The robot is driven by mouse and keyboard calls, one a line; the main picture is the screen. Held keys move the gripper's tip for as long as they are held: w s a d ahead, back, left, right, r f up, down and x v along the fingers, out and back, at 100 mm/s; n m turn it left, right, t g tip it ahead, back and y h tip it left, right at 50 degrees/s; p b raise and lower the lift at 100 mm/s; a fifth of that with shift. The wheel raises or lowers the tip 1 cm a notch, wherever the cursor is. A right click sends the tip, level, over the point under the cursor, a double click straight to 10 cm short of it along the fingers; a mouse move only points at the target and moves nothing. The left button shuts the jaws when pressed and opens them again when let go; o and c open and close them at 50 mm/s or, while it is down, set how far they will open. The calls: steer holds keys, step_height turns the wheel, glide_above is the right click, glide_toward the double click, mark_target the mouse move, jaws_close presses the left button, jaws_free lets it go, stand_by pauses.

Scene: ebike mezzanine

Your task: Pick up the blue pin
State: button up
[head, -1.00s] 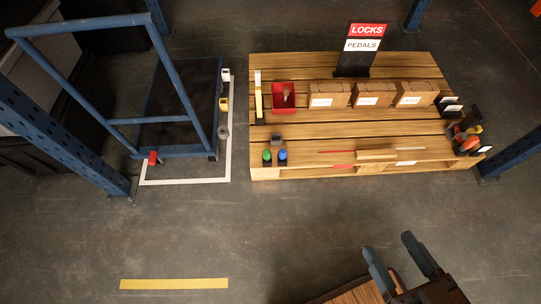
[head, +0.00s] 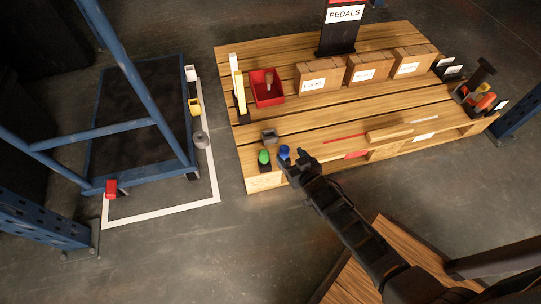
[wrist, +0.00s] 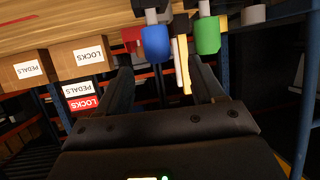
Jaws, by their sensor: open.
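The blue pin (head: 284,152) stands at the front left of the wooden pallet, beside the green pin (head: 264,157). My gripper (head: 295,165) is open and empty, just in front of the blue pin and slightly right of it in the head view. In the upside-down wrist view the blue pin (wrist: 156,42) lies between the lines of the two open fingers (wrist: 160,68), near their tips. I cannot tell whether it is between the jaws in depth. The green pin (wrist: 207,35) is close to the right finger in that view.
A grey block (head: 269,136) stands just behind the pins, and a red bin (head: 266,88) farther back. Cardboard boxes (head: 369,69) line the pallet's rear. A red rod (head: 345,136) lies to the right. A blue cart (head: 140,110) stands left.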

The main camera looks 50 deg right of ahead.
mark_target(282, 147)
steer(key=b+x, duration=0.1)
steer(key=x, duration=0.1)
steer(key=shift+w+d+f, duration=0.1)
steer(key=shift+w+f, duration=0.2)
steer(key=b+x, duration=0.2)
steer(key=x, duration=0.2)
steer(key=shift+d+f, duration=0.1)
steer(key=shift+f, duration=0.15)
steer(key=shift+w+d+f, duration=0.15)
steer(key=shift+w+d, duration=0.05)
steer(key=shift+w, duration=0.2)
steer(key=shift+c, duration=0.3)
steer(key=c, duration=1)
